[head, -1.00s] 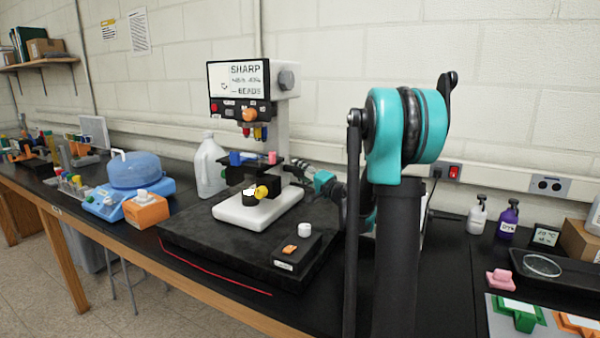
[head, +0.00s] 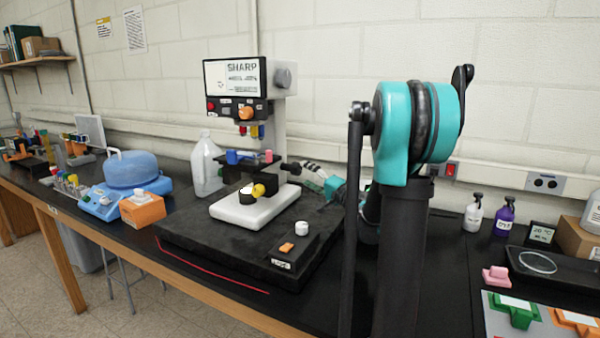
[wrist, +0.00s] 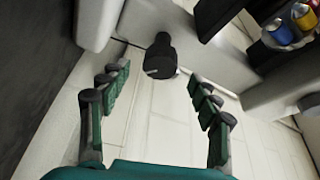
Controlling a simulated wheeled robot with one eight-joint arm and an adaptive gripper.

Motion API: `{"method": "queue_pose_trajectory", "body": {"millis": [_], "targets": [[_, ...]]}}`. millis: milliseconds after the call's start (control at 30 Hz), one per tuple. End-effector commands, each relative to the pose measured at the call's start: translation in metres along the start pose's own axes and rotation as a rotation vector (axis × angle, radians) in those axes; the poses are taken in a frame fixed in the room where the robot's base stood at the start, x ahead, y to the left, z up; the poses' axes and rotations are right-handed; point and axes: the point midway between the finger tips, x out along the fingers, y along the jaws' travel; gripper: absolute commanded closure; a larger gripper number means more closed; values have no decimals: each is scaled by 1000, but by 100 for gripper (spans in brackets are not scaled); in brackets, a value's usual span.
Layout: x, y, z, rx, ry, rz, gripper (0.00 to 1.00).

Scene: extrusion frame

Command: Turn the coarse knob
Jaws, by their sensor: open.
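A white microscope (head: 283,118) with a screen reading SHARP stands on a black slab. A black knob (wrist: 160,57) sticks out from its pale body in the wrist view. It seems to be the dark stub (head: 290,168) at the microscope's right side in the head view. A yellow knob (head: 258,190) shows low on the front; no label tells which knob is the coarse one. My gripper (wrist: 158,78) is open and empty. Its fingers stand either side of the black knob in the picture, apparently short of it. In the head view my gripper (head: 309,171) is small and partly hidden by my arm.
The black slab (head: 200,240) carries a small box with an orange button (head: 287,247) and a white knob (head: 301,227). A blue bath (head: 125,175), an orange box (head: 142,209) and a jug (head: 206,165) stand left. Bottles (head: 506,217) and trays are at right.

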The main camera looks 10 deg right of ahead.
Motion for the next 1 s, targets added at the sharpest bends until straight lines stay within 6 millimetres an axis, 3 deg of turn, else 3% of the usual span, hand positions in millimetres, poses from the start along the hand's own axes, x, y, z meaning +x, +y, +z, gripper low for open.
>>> {"method": "queue_pose_trajectory", "body": {"millis": [100, 333, 1000], "targets": [[-25, 0, -1, -1, 3, 1, 37], [-52, 0, 0, -1, 1, 0, 37], [-58, 0, 0, 0, -1, -1, 37]]}}
